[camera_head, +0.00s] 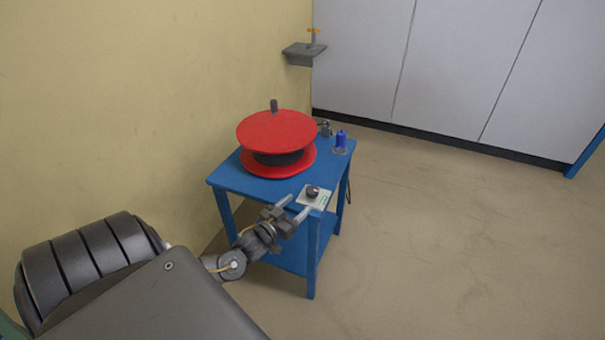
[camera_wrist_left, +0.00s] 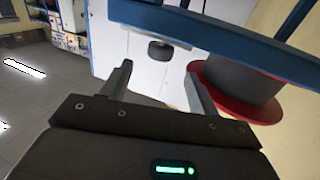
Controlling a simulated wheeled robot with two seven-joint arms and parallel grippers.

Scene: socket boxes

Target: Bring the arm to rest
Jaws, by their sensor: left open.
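My left gripper (camera_head: 296,206) is open and empty at the front edge of the blue table. Its fingers point toward a small white socket box (camera_head: 316,203) with a dark round knob (camera_head: 312,191). In the left wrist view the two fingers (camera_wrist_left: 157,85) stand apart. The white box face (camera_wrist_left: 135,60) and its dark knob (camera_wrist_left: 160,50) show beyond them. I cannot tell whether a finger touches the box. My right gripper is not in view.
The blue table (camera_head: 232,178) carries a red cable reel (camera_head: 277,130) and a blue cylindrical item (camera_head: 340,139). The yellow wall (camera_head: 150,90) is close on the left, with a grey wall bracket (camera_head: 300,53). White panels (camera_head: 430,60) stand behind. The floor on the right is clear.

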